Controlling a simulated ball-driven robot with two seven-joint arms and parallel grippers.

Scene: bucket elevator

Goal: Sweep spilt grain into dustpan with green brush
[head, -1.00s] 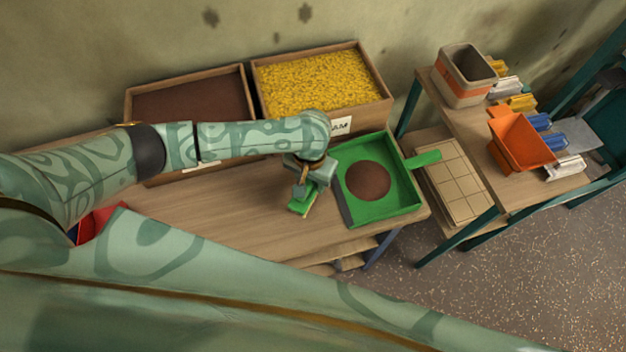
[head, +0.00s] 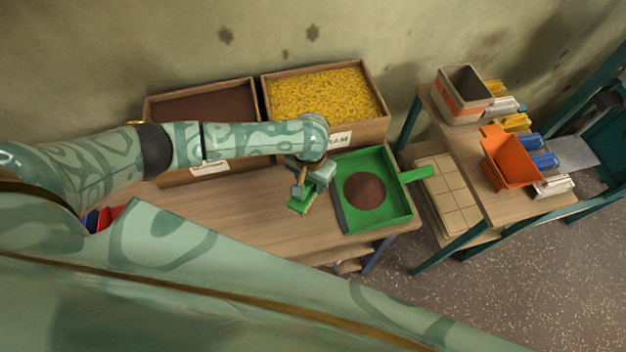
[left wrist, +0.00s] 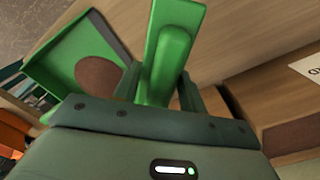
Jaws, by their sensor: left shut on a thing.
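My left gripper (head: 310,178) is shut on the green brush (head: 303,202), which hangs tilted just over or on the wooden bench, to the left of the dustpan. In the left wrist view the brush (left wrist: 172,45) sticks out between the fingers. The green dustpan (head: 352,224) lies on the right end of the bench, its handle pointing right. A round brown heap of grain (head: 366,190) lies in it; both dustpan (left wrist: 57,72) and heap (left wrist: 98,76) show in the left wrist view. No loose grain shows clearly on the bench. My right gripper is out of view.
Two wooden bins stand along the wall behind the bench, one with brown grain (head: 205,107), one with yellow grain (head: 322,95). A side table at right holds an orange scoop (head: 510,160) and a striped bucket (head: 462,95). The bench's left middle is bare.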

